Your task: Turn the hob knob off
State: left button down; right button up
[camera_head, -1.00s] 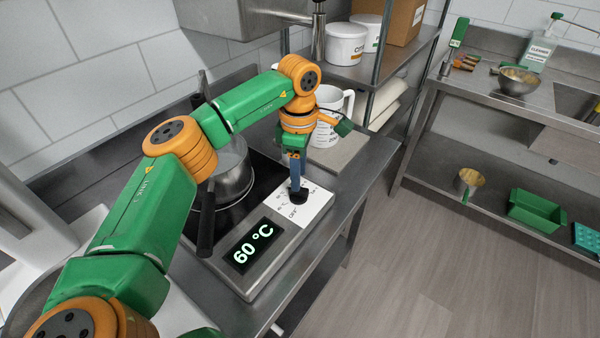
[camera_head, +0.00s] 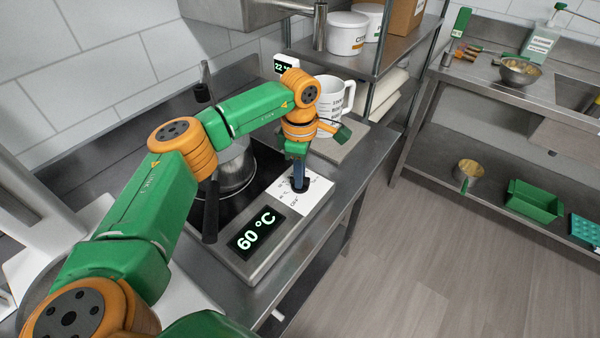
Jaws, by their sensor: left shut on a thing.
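The hob knob (camera_head: 301,188) is a small black knob on a white dial plate (camera_head: 317,193) with printed marks and an OFF label. It is at the right end of the hob (camera_head: 240,266). My left gripper (camera_head: 299,183) points down from above and is shut on the knob; its fingers hide part of it. The hob's display (camera_head: 256,232) reads 60 °C. A metal pot (camera_head: 236,168) with a dark handle stands on the black hob top, partly behind my left arm. My right gripper is not in view.
A white measuring jug (camera_head: 333,100) stands behind my gripper on a board. A shelf (camera_head: 350,68) with tubs and a box is above the back. A steel table (camera_head: 500,92) with a bowl (camera_head: 520,73) is at the right. Floor between is clear.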

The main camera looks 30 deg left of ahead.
pick_arm(q)
jog(key=n, duration=0.9)
jog(key=shift+r+n, duration=0.1)
jog(key=shift+n, duration=0.2)
jog(key=n, duration=0.4)
jog(key=shift+w+n, duration=0.1)
jog(key=shift+n, duration=2)
jog(key=c, duration=0.9)
grip_release()
jog(key=shift+o, duration=0.2)
